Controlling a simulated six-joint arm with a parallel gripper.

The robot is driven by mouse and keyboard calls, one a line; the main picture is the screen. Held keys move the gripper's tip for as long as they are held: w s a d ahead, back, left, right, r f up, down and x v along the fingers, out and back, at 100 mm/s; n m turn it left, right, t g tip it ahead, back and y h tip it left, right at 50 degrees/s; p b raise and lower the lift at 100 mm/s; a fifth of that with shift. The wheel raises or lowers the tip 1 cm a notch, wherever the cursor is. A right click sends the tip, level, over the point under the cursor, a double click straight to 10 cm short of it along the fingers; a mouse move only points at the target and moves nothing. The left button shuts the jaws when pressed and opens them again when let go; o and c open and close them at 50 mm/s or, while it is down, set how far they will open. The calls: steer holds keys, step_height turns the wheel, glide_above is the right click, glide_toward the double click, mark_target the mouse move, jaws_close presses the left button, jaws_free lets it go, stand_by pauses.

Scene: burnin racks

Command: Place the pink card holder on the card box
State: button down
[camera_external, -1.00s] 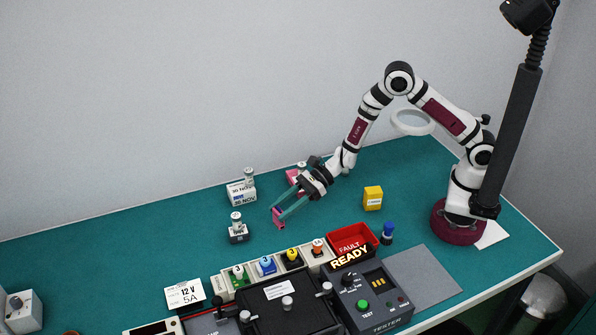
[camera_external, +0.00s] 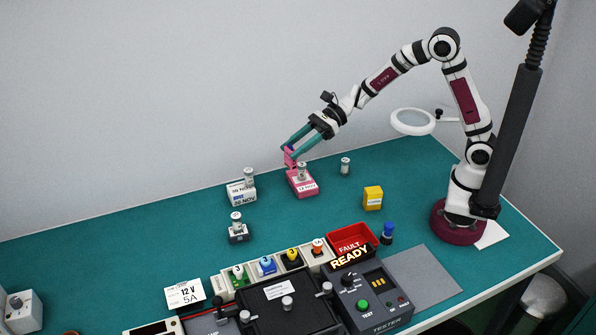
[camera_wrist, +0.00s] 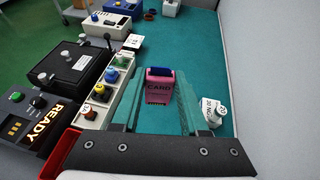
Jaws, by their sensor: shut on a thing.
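My gripper (camera_external: 291,148) is shut on the pink card holder (camera_external: 290,158), which has a blue piece at its top. In the wrist view the holder (camera_wrist: 158,90) sits between my two teal fingers, with "CARD" lettering facing the camera. In the external view it appears just above and left of a pink box (camera_external: 306,189) labelled 12 NOV, with a small knobbed metal part on top; I cannot tell if they touch. A white box (camera_external: 240,197) labelled 30 NOV stands to its left. I cannot tell which box is the card box.
A yellow box (camera_external: 373,198) stands right of the pink box, and a small metal part (camera_external: 345,166) behind. A dark-based part (camera_external: 238,234) stands in front of the white box. The tester (camera_external: 370,300) and a red FAULT bin (camera_external: 355,238) are at the front. Teal table is clear between.

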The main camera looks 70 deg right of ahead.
steer(key=s+a+f+n+g+y, duration=0.1)
steer(key=s+a+f+n+g, duration=0.1)
steer(key=s+a+n+g, duration=0.4)
steer(key=s+a+f+n+g+y, duration=0.1)
steer(key=s+f+n+g, duration=0.2)
steer(key=s, duration=0.5)
steer(key=s+d+f+n+g+h, duration=0.2)
steer(key=s+n+g+h, duration=0.3)
steer(key=s+n+g, duration=0.15)
steer(key=s+d+f+n+g+h, duration=0.1)
steer(key=s+d+n+g+h, duration=0.1)
steer(key=s+n+g+h, duration=0.45)
steer(key=s+d+n+t+h, duration=0.2)
steer(key=s+d+n+h, duration=0.3)
steer(key=d+n+h, duration=0.25)
step_height(320, 180, up, 9)
steer(key=n+t+h, duration=0.7)
steer(key=n+t, duration=1.1)
glide_above(375, 194)
steer(key=shift+g, duration=0.4)
step_height(375, 194, down, 15)
steer(key=shift+d+r, duration=0.1)
steer(key=shift+r, duration=0.05)
